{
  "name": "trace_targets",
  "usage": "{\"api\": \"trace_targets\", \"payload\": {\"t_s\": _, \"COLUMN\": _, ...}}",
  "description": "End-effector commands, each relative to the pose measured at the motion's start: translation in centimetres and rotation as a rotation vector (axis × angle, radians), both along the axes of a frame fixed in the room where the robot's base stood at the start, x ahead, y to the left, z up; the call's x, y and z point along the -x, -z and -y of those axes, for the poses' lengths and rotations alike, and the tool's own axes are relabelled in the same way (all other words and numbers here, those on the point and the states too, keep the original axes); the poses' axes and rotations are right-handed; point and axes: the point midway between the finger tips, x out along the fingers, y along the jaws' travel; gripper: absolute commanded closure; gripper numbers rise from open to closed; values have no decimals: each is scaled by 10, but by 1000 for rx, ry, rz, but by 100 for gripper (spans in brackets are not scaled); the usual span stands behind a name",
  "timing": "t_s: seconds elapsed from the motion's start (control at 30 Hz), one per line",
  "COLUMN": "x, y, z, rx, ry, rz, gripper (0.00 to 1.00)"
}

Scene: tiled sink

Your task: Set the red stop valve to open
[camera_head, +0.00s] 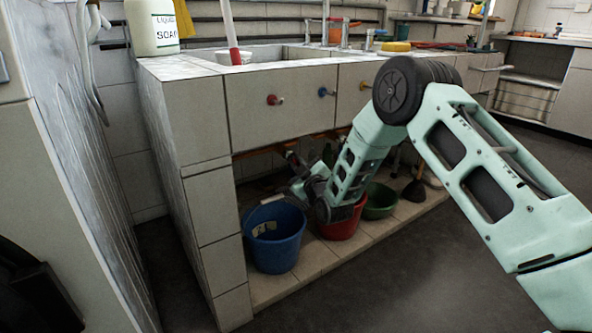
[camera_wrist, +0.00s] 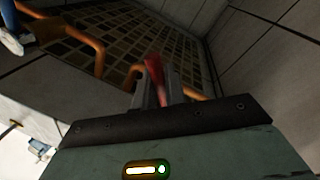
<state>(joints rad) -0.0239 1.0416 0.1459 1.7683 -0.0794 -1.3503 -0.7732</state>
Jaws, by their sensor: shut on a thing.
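In the wrist view a red lever (camera_wrist: 154,64), which looks like the stop valve's handle, sticks out between the fingers of my gripper (camera_wrist: 158,88). My gripper is shut on it. The fingers hide its lower part, and the valve body is not clear. Copper-orange pipes (camera_wrist: 88,44) run beside and behind the fingers. In the head view my arm reaches into the open space under the sink, and the red lever cannot be made out there.
A blue bucket (camera_head: 275,238), a red bucket (camera_head: 343,222) and a green basin (camera_head: 380,203) stand on the tiled ledge below my arm. A red knob (camera_head: 274,100) and a blue knob (camera_head: 325,92) stick out of the tiled sink front (camera_head: 245,120) above the opening.

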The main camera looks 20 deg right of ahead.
Motion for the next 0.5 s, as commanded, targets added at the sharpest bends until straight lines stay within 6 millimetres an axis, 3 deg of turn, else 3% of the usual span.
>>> {"api": "trace_targets", "payload": {"t_s": 0.5, "x": -4, "y": -18, "z": 12, "rx": 467, "ry": -3, "rz": 152, "gripper": 100}}
